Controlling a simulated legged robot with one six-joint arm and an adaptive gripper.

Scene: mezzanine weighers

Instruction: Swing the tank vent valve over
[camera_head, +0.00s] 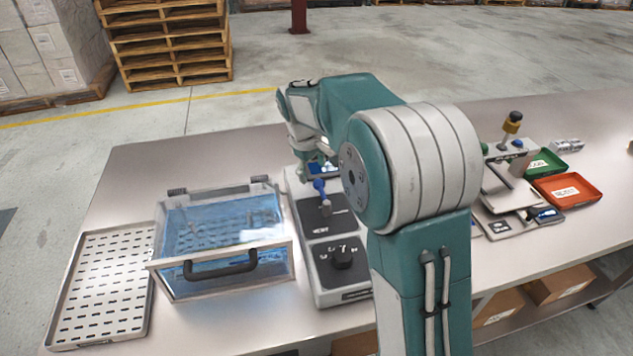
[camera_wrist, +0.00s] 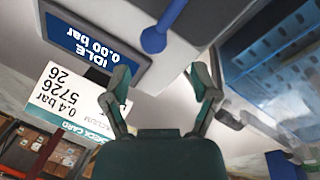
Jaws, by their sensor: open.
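The vent valve has a blue lever (camera_head: 320,188) with a rounded end, on the grey control unit (camera_head: 310,258) beside the clear tank (camera_head: 222,240). The lever also shows at the top of the wrist view (camera_wrist: 156,36). My gripper (camera_head: 316,164) is above the far part of the unit, close to the lever, partly hidden by my arm. In the wrist view my gripper (camera_wrist: 162,82) has its fingers apart with nothing between them; the lever lies beyond the fingertips. A screen (camera_wrist: 95,42) reads IDLE, 0.00 bar, upside down.
The tank has a black handle (camera_head: 220,266). A slotted tray (camera_head: 66,312) lies left. A fixture (camera_head: 510,185), a green tray (camera_head: 548,170) and a red tray (camera_head: 568,190) stand right. A check card (camera_wrist: 65,110) shows in the wrist view.

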